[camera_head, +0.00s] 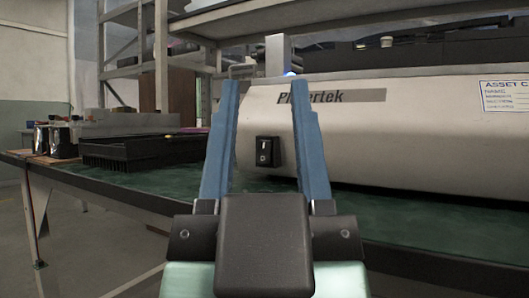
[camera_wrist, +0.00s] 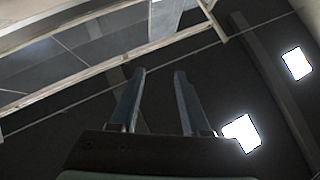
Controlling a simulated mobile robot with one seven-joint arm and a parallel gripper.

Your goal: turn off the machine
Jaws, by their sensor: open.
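The machine (camera_head: 390,130) is a long pale grey unit lying across the bench, with a dark name strip on its front. Its power switch (camera_head: 268,151) is a small black rocker on the left end of the front face. My gripper (camera_head: 262,97) is open and empty, with two blue fingers. In the head view the switch shows between the fingers, lower than their tips. I cannot tell how far the fingertips are from the machine. In the wrist view my gripper (camera_wrist: 159,72) shows against the ceiling and lamps, and the switch is not visible there.
The green-topped bench (camera_head: 400,215) has bare surface in front of the machine. A black crate (camera_head: 130,152) stands on it at the left, with dark cups (camera_head: 55,140) farther left. Metal shelving (camera_head: 125,40) stands behind. A shelf edge (camera_head: 330,20) overhangs the machine.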

